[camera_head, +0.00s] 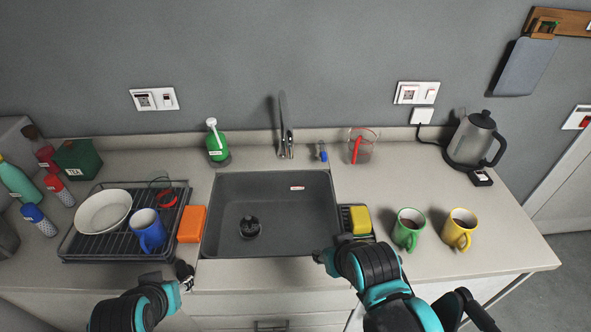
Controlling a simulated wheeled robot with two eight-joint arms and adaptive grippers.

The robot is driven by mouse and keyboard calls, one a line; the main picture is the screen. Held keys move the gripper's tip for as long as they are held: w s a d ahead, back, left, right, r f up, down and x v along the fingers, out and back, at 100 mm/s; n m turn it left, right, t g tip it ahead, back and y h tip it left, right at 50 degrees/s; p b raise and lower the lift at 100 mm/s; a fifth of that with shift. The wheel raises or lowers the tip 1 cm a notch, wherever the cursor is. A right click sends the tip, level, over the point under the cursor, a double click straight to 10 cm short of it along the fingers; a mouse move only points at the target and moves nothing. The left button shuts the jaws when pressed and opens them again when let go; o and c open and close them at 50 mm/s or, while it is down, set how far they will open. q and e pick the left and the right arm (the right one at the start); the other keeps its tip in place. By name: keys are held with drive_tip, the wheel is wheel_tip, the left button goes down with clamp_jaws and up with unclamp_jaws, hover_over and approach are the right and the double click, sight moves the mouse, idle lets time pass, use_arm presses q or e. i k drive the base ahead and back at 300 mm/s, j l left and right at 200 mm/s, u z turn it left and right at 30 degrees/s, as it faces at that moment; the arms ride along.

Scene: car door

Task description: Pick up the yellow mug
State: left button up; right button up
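The yellow mug (459,229) stands upright on the counter right of the sink, with a dark brown content inside. Its handle points to the lower right. A green mug (408,230) stands just left of it, apart. My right arm comes in from the bottom, in front of the counter.
A sink (270,210) with a faucet (284,130) fills the middle. A yellow sponge (361,220) sits left of the green mug. A kettle (474,140) and a measuring cup (362,146) stand behind. A dish rack (90,245) holds a bowl and blue mug. Counter right of the yellow mug is clear.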

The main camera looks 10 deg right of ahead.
sight(457, 229)
drive_tip(key=j+z, duration=0.1)
drive_tip(key=z, duration=0.35)
drive_tip(key=k+z, duration=0.15)
drive_tip(key=z, duration=0.35)
drive_tip(key=k+j+z, duration=0.1)
drive_tip(key=z, duration=0.35)
drive_tip(key=k+z, duration=0.1)
drive_tip(key=z, duration=0.4)
drive_tip(key=u, duration=1.5)
drive_tip(key=z, duration=1.5)
drive_tip(key=u, duration=0.55)
drive_tip(key=i+l+u, duration=0.15)
drive_tip(key=l+u, duration=0.15)
drive_tip(key=i+l+u, duration=0.15)
drive_tip(key=l+u, duration=0.15)
drive_tip(key=l, duration=0.25)
drive_tip(key=l+u, duration=0.3)
drive_tip(key=l, duration=0.15)
drive_tip(key=i, duration=0.05)
